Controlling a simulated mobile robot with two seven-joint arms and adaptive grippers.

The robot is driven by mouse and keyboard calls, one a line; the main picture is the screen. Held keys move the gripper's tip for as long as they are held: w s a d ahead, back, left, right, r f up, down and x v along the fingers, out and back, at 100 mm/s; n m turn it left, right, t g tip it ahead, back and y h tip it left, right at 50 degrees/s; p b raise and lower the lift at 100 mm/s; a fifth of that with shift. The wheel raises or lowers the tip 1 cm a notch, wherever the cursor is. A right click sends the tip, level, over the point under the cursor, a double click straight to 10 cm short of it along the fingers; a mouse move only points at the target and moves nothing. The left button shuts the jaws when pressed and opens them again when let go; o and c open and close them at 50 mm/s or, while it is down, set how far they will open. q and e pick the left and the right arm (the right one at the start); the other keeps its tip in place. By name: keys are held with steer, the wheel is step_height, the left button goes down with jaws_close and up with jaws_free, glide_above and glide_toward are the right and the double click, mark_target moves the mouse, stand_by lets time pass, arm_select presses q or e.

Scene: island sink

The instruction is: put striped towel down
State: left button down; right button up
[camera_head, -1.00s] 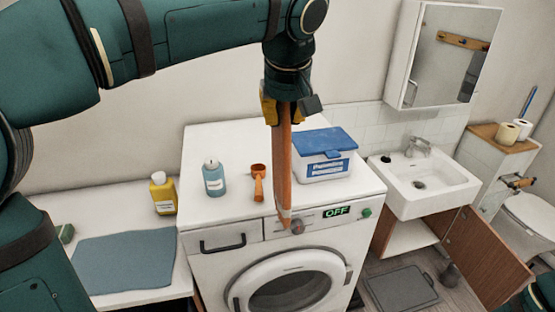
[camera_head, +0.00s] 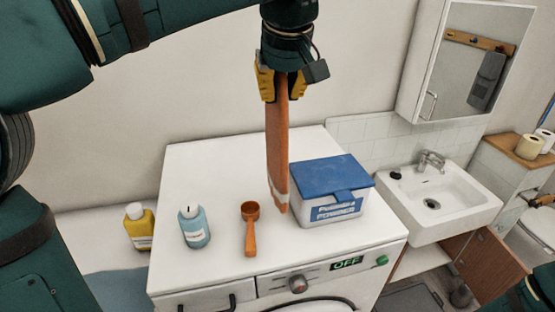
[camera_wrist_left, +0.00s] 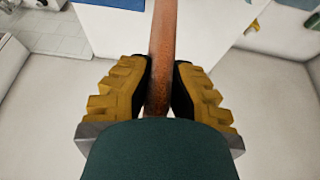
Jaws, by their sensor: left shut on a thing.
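The striped towel (camera_head: 277,150) is orange-brown with a pale band near its lower end. It hangs narrow and upright from my left gripper (camera_head: 281,84), whose yellow fingers are shut on its top. In the head view its lower end shows over the white washing machine top (camera_head: 190,160), just left of the blue-lidded powder box (camera_head: 331,190). I cannot tell whether it touches the top or the box. In the left wrist view the towel (camera_wrist_left: 161,60) runs between both fingers (camera_wrist_left: 158,90). My right gripper is not in view.
An orange scoop (camera_head: 250,230), a blue bottle (camera_head: 194,227) and the powder box stand on the machine top. A yellow bottle (camera_head: 139,227) is on the lower counter at left. A sink (camera_head: 440,205) and mirror cabinet (camera_head: 470,60) are at right. The machine top's back left is clear.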

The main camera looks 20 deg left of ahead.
mark_target(281, 128)
arm_select(q)
steer(key=f, duration=0.2)
steer(key=shift+s+f, duration=0.2)
steer(key=shift+f, duration=0.1)
steer(key=shift+w+f+b, duration=0.15)
steer(key=shift+f+b, duration=0.25)
steer(key=shift+f, duration=1.95)
steer(key=c, duration=1.3)
jaws_free()
steer(key=shift+f, duration=0.15)
steer(key=shift+o, duration=1.2)
